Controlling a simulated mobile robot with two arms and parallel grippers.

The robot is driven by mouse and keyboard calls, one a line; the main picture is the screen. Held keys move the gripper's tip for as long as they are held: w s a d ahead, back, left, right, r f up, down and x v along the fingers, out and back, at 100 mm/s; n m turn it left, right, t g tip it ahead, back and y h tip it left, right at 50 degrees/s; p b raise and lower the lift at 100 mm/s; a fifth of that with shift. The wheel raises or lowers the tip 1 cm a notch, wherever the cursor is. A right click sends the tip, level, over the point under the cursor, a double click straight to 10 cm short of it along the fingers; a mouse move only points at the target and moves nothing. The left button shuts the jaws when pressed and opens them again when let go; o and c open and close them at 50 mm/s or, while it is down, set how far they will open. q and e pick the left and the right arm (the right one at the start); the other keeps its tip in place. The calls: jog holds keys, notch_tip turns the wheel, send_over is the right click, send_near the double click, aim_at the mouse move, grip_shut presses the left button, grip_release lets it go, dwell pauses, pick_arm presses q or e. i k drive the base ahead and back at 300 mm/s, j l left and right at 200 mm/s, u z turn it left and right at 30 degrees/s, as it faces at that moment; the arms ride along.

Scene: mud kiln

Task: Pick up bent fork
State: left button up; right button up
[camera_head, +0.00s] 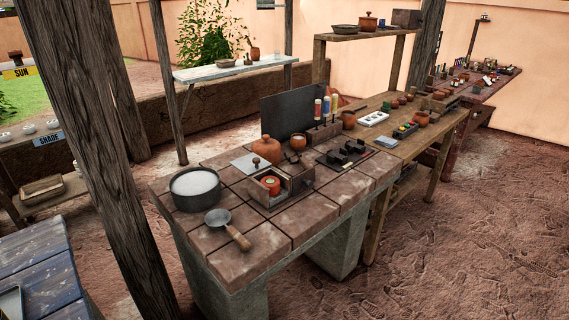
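I cannot make out a bent fork anywhere in the head view. Small items on the benches are too small to tell apart at this distance. A tiled bench (270,236) stands in the middle. A dark ladle or small pan (218,217) with a wooden handle lies near its front left edge. Neither of my grippers is in view.
The bench holds a dark pot of white material (195,188), a lidded clay jar (267,150) and an open box (284,194). A wooden table (425,140) adjoins behind right. A wooden post (95,130) stands left; a blue table (35,265) is lower left. Right-hand ground is clear.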

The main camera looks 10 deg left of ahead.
aim_at(303, 161)
jog(key=i+l+u, duration=0.1)
jog(key=u, duration=0.25)
jog(key=i+l+u, duration=0.1)
jog(key=u, duration=0.25)
jog(key=i+l+u, duration=0.1)
jog(key=l+u, duration=0.25)
jog(key=i+l+u, duration=0.25)
jog(key=l, duration=0.5)
jog(key=i+l+u, duration=0.1)
jog(key=l+u, duration=0.15)
jog(key=l, duration=0.5)
jog(key=i+l+u, duration=0.1)
jog(key=l+u, duration=0.15)
jog(key=l, duration=0.55)
